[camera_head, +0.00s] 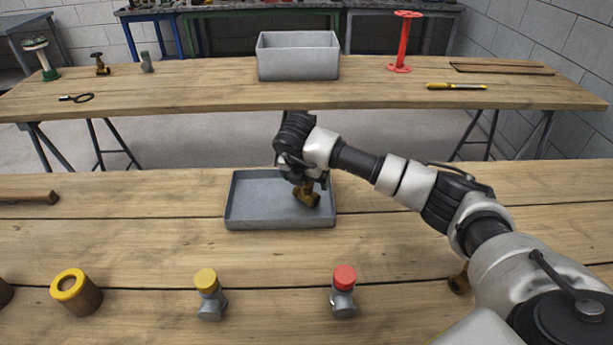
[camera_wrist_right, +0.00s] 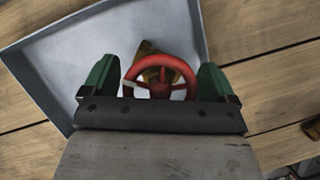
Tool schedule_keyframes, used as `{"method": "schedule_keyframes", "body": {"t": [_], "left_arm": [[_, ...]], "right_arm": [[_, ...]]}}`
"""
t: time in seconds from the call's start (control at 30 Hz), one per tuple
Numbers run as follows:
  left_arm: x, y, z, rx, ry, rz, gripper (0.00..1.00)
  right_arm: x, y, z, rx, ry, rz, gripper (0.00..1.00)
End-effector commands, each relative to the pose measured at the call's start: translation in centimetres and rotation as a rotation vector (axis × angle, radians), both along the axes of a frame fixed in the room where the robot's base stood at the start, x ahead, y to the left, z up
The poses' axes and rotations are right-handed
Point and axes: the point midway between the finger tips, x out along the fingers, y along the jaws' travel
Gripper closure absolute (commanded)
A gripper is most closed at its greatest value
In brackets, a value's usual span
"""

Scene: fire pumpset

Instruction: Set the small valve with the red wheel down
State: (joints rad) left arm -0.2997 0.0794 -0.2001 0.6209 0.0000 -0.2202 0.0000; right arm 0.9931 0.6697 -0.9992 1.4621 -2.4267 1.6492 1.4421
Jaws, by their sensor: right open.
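The small valve has a brass body (camera_head: 307,194) that shows in the head view at the right part of the grey tray (camera_head: 250,213). Its red wheel (camera_wrist_right: 160,62) shows in the right wrist view, with part of the brass body behind it. My right gripper (camera_wrist_right: 158,80) is open, with its two green-padded fingers on either side of the red wheel and a gap at each side. In the head view my right gripper (camera_head: 304,175) is over the tray and hides the wheel. The valve appears to rest in the tray; exact contact is hard to tell. My left gripper is not in view.
A yellow-capped fitting (camera_head: 208,295), a red-capped fitting (camera_head: 343,292) and a yellow-ringed cylinder (camera_head: 75,291) stand along the near table. A wooden handle (camera_head: 25,196) lies at left. A grey bin (camera_head: 298,57) and red stand (camera_head: 402,45) are on the far table.

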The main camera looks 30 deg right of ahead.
Motion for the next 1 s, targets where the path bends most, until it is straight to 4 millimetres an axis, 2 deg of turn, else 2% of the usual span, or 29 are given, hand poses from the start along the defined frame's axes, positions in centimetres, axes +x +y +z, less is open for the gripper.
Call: {"method": "schedule_keyframes", "body": {"t": [0.17,0.27,0.5,0.7,0.83,1.0], "left_arm": [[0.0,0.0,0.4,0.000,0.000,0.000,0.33],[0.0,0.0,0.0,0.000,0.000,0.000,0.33],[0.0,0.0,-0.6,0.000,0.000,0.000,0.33],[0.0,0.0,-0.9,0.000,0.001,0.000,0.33],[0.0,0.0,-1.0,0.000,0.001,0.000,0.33],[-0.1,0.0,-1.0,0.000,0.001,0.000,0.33]], "right_arm": [[0.0,0.0,0.6,0.000,-0.001,0.000,0.12],[-0.3,0.5,1.8,0.001,-0.004,0.001,0.12],[-1.6,2.0,6.6,0.001,-0.006,0.002,0.12],[-2.5,3.0,9.8,0.001,-0.004,0.001,0.12],[-2.9,3.3,11.0,0.001,-0.001,0.001,0.12],[-3.0,3.5,11.4,0.000,0.000,0.000,0.12]]}}
